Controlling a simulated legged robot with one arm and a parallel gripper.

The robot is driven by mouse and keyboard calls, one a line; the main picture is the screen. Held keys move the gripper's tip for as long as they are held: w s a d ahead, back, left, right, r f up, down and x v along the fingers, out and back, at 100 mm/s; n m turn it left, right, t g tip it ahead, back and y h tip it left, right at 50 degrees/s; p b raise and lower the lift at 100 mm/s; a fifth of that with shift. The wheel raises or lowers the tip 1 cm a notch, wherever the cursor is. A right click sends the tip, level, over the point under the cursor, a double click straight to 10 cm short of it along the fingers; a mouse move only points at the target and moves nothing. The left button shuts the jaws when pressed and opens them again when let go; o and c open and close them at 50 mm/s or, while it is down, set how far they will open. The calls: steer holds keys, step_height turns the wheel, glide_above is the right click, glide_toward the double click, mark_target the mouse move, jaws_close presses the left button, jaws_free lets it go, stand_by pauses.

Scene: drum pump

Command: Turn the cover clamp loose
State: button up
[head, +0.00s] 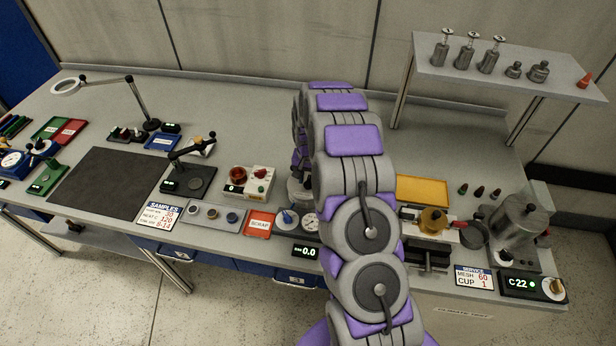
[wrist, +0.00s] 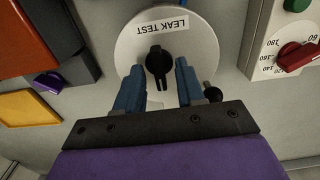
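In the wrist view a round white disc marked LEAK TEST (wrist: 191,36) carries a black knob (wrist: 158,62) with a pointed top at its middle; it looks like the clamp, though nothing labels it so. My gripper (wrist: 158,72) is open, its two blue fingertips on either side of the knob with visible gaps on both sides. I cannot tell how far above the disc the fingertips are. A dark ball-ended pin (wrist: 211,93) stands by the right finger.
In the wrist view a panel with a red knob (wrist: 297,56) is at the right, and orange (wrist: 20,45) and yellow (wrist: 27,107) parts at the left. In the head view the bench holds a red-topped box (head: 249,180), an orange SCRAP tray (head: 260,224) and a yellow tray (head: 422,190).

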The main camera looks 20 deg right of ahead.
mark_target(308, 181)
steer(key=shift+r, duration=0.1)
step_height(308, 181, up, 17)
steer(key=p, duration=0.1)
stand_by(0.5)
stand_by(0.3)
steer(key=s+a+r+n+b, duration=0.15)
steer(key=s+a+r, duration=0.3)
steer(key=s, duration=0.55)
steer(key=s+a+r+n, duration=0.2)
steer(key=s+a+r, duration=0.25)
steer(key=s, duration=0.55)
steer(key=s+a+f+n+g+b, duration=0.1)
steer(key=s, duration=1)
steer(key=s+a+f+n+b, duration=0.1)
steer(key=s+a+n, duration=0.1)
steer(key=s, duration=1)
steer(key=shift+s+a+f+g, duration=0.15)
steer(key=shift+a+f+g, duration=0.1)
steer(key=shift+f+g, duration=0.15)
